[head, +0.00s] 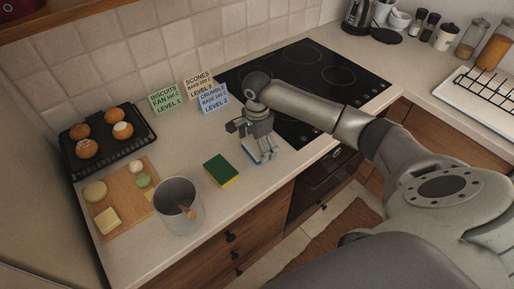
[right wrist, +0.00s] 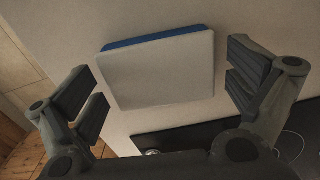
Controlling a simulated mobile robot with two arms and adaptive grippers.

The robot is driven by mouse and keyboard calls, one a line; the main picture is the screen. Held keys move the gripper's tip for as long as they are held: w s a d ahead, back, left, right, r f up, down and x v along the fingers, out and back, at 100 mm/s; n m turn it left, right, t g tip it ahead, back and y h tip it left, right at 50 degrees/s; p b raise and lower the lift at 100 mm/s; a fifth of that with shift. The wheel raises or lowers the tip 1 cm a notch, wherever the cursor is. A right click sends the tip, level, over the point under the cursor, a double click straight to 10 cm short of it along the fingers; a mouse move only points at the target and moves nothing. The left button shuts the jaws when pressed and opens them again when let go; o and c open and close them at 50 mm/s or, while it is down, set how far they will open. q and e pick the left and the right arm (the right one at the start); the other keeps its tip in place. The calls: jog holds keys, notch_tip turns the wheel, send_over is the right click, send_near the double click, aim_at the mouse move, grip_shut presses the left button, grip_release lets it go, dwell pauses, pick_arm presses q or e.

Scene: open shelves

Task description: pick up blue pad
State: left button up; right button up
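The blue pad (head: 251,153) lies on the counter near the front edge, mostly hidden under my right gripper (head: 264,154) in the head view. In the right wrist view the pad (right wrist: 160,74) shows a whitish top face and a blue side. My right gripper points down over the pad, its fingers spread wide. In the wrist view one finger is left of the pad and one right, with gaps on both sides and nothing between them touching it. My left gripper is not in view.
Three recipe cards (head: 213,99) stand behind. A black hob (head: 318,72) lies to the right. A bun tray (head: 104,139) and cutting board (head: 124,194) are at left.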

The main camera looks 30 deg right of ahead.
jog(key=shift+c, duration=1.2)
jog(key=c, duration=0.4)
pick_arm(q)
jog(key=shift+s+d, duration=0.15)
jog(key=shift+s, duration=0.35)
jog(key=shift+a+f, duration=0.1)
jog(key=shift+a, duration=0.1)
pick_arm(e)
jog(key=shift+d+r+b, duration=0.1)
jog(key=shift+r+b, duration=0.45)
jog(key=shift+s+r+b, duration=0.25)
jog(key=shift+r+b, duration=0.5)
jog(key=shift+r, duration=0.5)
pick_arm(q)
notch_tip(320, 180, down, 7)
jog(key=b, duration=0.4)
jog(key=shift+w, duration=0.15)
pick_arm(e)
jog(key=s+a+r, duration=0.5)
jog(key=s+r, duration=0.4)
jog(key=s, duration=0.3)
jog(key=shift+s+a+r, duration=0.2)
jog(key=shift+a+r, duration=0.05)
jog(key=shift+a, duration=0.15)
